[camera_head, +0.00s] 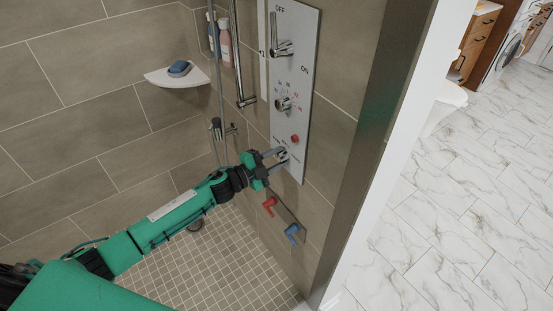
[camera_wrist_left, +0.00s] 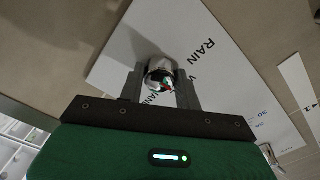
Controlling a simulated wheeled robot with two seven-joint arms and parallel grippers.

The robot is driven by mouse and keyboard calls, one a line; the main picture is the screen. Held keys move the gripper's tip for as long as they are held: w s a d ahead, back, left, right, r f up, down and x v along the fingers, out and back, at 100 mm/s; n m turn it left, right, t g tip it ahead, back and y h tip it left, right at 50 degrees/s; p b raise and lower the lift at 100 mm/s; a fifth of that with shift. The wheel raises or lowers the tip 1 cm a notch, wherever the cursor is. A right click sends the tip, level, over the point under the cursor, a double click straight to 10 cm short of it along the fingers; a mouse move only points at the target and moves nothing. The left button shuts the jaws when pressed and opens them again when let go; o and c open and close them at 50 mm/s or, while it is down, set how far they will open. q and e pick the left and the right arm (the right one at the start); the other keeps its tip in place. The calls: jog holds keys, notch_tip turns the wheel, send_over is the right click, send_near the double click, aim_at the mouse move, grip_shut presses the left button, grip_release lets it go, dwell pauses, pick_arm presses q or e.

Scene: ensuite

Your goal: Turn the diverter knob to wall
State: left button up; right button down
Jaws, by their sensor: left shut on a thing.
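The white control panel (camera_head: 306,20) is on the tiled shower wall. The diverter knob is at its lower end, mostly hidden by my gripper in the head view. In the left wrist view the chrome diverter knob (camera_wrist_left: 159,72) sits between my two fingers, with the label RAIN beside it and other lettering partly covered. My left gripper (camera_head: 281,159) reaches in from the left and is shut on this knob; its fingers also show in the left wrist view (camera_wrist_left: 160,90). Which label the knob points to cannot be told. My right gripper is not in view.
Above the knob on the panel are a red button (camera_head: 295,139), a temperature knob (camera_head: 283,104) and an ON/OFF lever (camera_head: 283,48). Red (camera_head: 269,204) and blue (camera_head: 292,232) valve handles sit just below my gripper. A corner shelf (camera_head: 178,78) holds blue soap.

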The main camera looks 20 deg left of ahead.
pick_arm(q)
jog(key=o, duration=1)
jog(key=b+v, duration=0.3)
jog(key=v, duration=1.1)
jog(key=shift+w, duration=0.1)
